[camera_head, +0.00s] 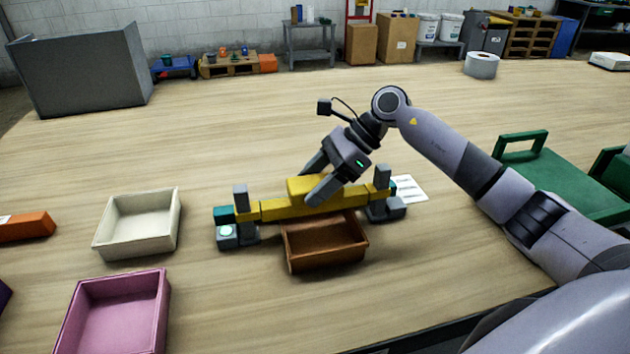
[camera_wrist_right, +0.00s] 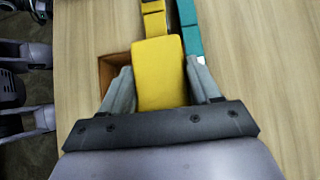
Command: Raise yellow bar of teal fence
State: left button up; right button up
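The teal fence (camera_head: 224,214) stands on the table, with a grey upright post at each end and grey feet. Its yellow bar (camera_head: 275,208) runs level between the posts, with a thicker yellow block at its middle. My right gripper (camera_head: 318,180) reaches down over the middle, one finger on each side of the block. In the right wrist view the yellow block (camera_wrist_right: 160,75) fills the space between the fingers, which look to press on its sides. A strip of the teal fence (camera_wrist_right: 188,25) shows beside the bar there. My left gripper is not in view.
A brown open box (camera_head: 325,258) sits right in front of the bar. A cream tray (camera_head: 112,243) and a pink tray (camera_head: 75,325) are to the left. A white paper (camera_head: 410,189) lies by the right post, and a green carrier (camera_head: 565,185) stands further right.

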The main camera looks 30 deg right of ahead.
aim_at(315, 181)
jog(key=shift+c, duration=1)
notch_tip(315, 181, up, 4)
jog(key=shift+r+p, duration=0.1)
jog(key=shift+p, duration=0.7)
jog(key=shift+w, duration=0.1)
jog(key=o, duration=1.4)
jog(key=shift+r, duration=0.1)
jog(key=shift+d, duration=0.15)
jog(key=b+v, duration=0.1)
jog(key=v, duration=0.5)
jog(key=shift+d+r, duration=0.3)
